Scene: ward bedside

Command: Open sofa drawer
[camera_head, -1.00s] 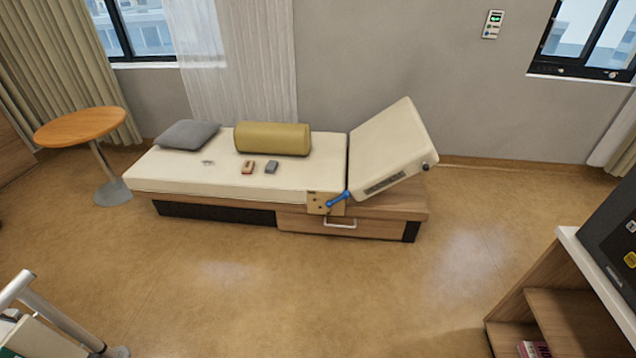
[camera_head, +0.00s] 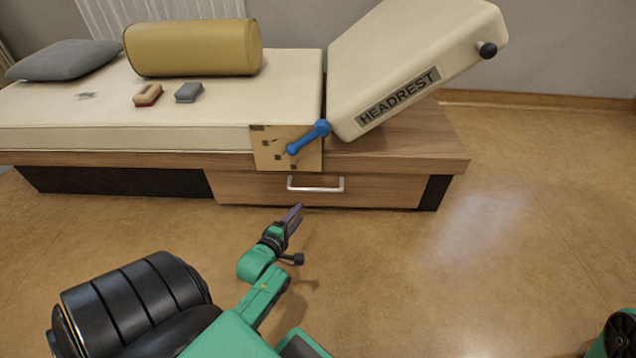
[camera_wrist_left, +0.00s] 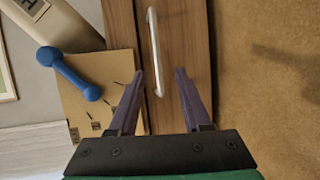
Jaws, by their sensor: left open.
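The sofa drawer (camera_head: 385,191) is a wooden front low in the base of the cream sofa (camera_head: 60,135), flush with the base. Its silver bar handle (camera_head: 316,189) runs across the drawer front. In the left wrist view the handle (camera_wrist_left: 154,50) runs upright in the picture, ahead of and between the fingers. My left gripper (camera_head: 294,217) has purple fingers, open and empty, just below and left of the handle in the head view. The left gripper (camera_wrist_left: 160,85) also shows open in the wrist view; I cannot tell if it touches the handle. My right gripper is out of view.
A blue lever (camera_head: 308,138) on a wooden panel (camera_head: 270,158) sits just above the handle. The tilted headrest (camera_head: 400,60) is above right. A yellow bolster (camera_head: 192,48), grey pillow (camera_head: 68,60) and two small blocks lie on top. Floor in front is clear.

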